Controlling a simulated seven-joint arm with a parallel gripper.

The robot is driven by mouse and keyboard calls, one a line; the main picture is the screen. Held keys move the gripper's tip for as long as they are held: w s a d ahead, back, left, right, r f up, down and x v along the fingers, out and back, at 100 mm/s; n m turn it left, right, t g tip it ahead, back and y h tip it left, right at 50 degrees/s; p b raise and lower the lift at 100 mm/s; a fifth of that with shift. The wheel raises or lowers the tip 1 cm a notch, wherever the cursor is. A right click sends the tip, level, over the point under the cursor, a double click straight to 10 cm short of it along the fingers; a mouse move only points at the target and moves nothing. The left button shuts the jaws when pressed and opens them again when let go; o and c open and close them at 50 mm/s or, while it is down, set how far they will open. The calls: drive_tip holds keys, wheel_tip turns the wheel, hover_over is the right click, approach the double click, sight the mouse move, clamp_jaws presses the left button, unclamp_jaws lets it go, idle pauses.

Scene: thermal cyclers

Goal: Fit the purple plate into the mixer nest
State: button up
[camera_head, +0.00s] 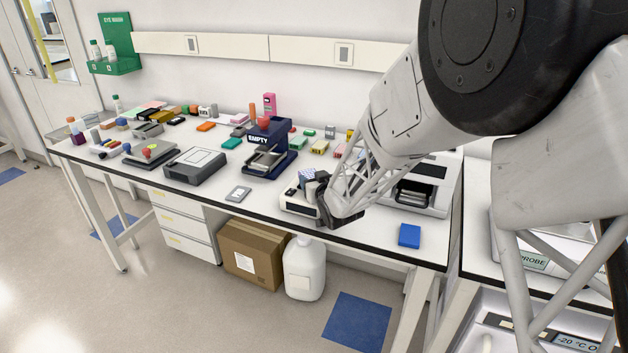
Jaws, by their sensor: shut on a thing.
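My gripper (326,203) is dark and reaches down from the right, over the front of the bench. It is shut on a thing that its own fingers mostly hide. A small blue-purple patterned piece (307,174) shows at its upper left, and I take this for the purple plate. A low white device (297,200) with a dark panel stands just left of and below the gripper, and I take this for the mixer. Its nest is hidden behind the gripper and the piece. I cannot tell whether the plate touches the mixer.
A blue block (409,236) lies at the front right edge, and a small grey item (238,194) lies to the left. A dark blue stand marked EMPTY (268,160) is behind. A white machine (420,187) stands at right. The front edge between is mostly clear.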

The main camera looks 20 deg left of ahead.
drive_tip(key=shift+s+f, duration=0.1)
drive_tip(key=shift+f, duration=0.5)
drive_tip(key=o, duration=0.9)
drive_tip(key=shift+d+f, duration=0.1)
drive_tip(key=shift+f, duration=0.15)
drive_tip(key=shift+r, duration=0.55)
drive_tip(key=shift+r+v, duration=0.2)
drive_tip(key=shift+v, duration=1.8)
drive_tip(key=shift+r+v, duration=0.2)
drive_tip(key=shift+v, duration=1.75)
drive_tip(key=shift+r+v, duration=0.2)
drive_tip(key=shift+v, duration=1.8)
